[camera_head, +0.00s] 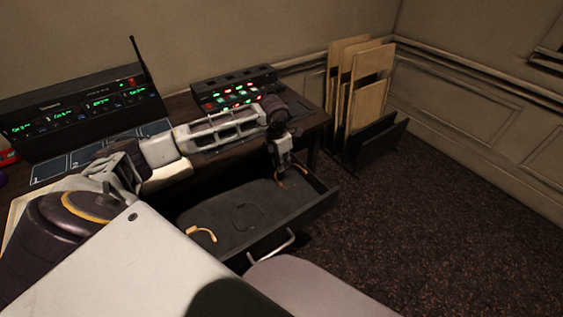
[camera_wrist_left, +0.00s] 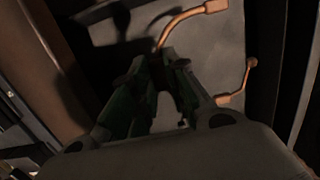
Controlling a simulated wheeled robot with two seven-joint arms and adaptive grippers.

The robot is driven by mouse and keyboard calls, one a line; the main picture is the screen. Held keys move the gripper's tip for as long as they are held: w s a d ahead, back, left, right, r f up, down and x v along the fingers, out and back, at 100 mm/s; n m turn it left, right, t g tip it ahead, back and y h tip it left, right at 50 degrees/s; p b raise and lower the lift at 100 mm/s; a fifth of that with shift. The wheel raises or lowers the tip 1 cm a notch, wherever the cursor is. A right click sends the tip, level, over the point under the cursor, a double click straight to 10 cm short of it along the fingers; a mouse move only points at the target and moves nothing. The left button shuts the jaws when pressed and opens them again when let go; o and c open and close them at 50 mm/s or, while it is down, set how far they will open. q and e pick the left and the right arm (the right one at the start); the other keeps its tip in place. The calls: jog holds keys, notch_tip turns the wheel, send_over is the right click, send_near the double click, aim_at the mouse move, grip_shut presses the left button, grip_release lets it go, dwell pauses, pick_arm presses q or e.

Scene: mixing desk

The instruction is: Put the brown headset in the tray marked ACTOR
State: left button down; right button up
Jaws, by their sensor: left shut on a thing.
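My left gripper (camera_head: 281,170) points down into the far right part of the open drawer. It is shut on the brown headset (camera_head: 303,169), and only small copper-brown parts show beside the fingers. In the left wrist view the fingers (camera_wrist_left: 166,62) close at the headset's thin copper-brown arm (camera_wrist_left: 185,20), and another part with a round end (camera_wrist_left: 240,85) shows to the right. The rest is hidden by the fingers or dark. I cannot make out any tray marked ACTOR. My right gripper is not in view.
The open drawer (camera_head: 318,204) also holds a black headset (camera_head: 240,215) and a tan-orange one (camera_head: 203,233). Black radio units (camera_head: 75,110) (camera_head: 235,88) and blue numbered panels (camera_head: 50,168) are on the desk. A rack with folders (camera_head: 365,140) stands on the floor beyond.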

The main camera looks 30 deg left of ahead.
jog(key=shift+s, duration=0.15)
pick_arm(q)
jog(key=s+d+r+m+g+p, duration=0.1)
jog(key=s+d+r+m+p, duration=0.1)
jog(key=d+r+m+p, duration=0.4)
jog(key=s+d+r+m+g+p, duration=0.1)
jog(key=s+d+r+m+p, duration=0.2)
jog(key=r+m+p, duration=1.1)
jog(key=d+m+p, duration=0.3)
jog(key=m, duration=0.8)
jog(key=shift+d+r+g+y, duration=0.3)
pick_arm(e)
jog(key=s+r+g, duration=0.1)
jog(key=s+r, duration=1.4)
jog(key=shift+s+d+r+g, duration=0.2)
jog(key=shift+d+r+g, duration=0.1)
